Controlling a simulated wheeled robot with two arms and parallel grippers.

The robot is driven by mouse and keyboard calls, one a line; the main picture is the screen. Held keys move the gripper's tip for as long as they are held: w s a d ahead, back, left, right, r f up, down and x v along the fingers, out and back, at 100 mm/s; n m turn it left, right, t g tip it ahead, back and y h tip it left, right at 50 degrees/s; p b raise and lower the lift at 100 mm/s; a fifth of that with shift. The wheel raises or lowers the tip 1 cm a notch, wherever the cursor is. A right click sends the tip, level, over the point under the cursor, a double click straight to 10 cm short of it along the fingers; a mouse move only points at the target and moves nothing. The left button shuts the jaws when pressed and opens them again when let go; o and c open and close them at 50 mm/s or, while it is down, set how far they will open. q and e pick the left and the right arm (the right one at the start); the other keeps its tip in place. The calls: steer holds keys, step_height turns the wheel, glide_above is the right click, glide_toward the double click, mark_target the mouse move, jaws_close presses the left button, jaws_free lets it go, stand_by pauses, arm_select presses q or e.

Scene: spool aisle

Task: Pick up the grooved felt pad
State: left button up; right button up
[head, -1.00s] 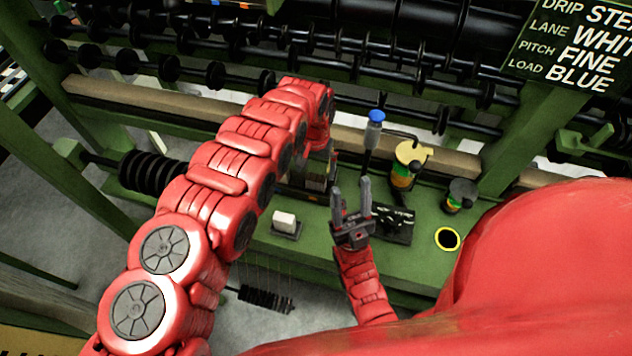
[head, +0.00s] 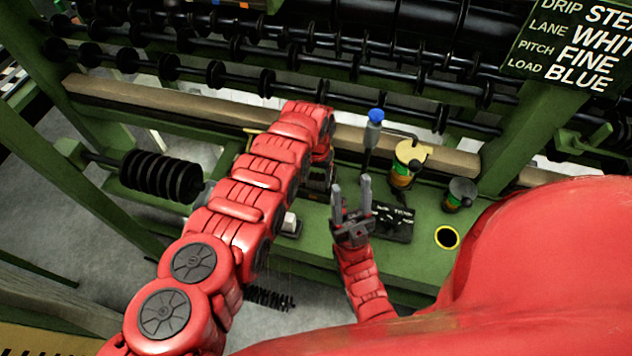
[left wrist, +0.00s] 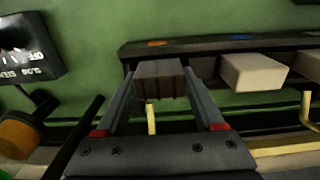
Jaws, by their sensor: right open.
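The grooved felt pad (left wrist: 160,80) is a brown-grey block with grooves down its front face. In the left wrist view it is between the fingertips of my left gripper (left wrist: 160,88), in front of the dark rack. The fingers flank it closely on both sides; whether they press on it I cannot tell. In the head view my left arm hides most of this spot. My right gripper (head: 352,208) is open and empty above the green bench, fingers pointing away.
A pale block (left wrist: 253,72) sits right of the pad on the dark rack (left wrist: 215,45). Yellow hooks hang near it. On the green bench (head: 420,245) stand a blue-topped tool (head: 374,135), a yellow-lidded pot (head: 405,165), a dark pot (head: 460,194) and a black labelled box (head: 397,225).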

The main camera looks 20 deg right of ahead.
arm_select(q)
steer(key=c, duration=0.7)
steer(key=shift+r, duration=0.2)
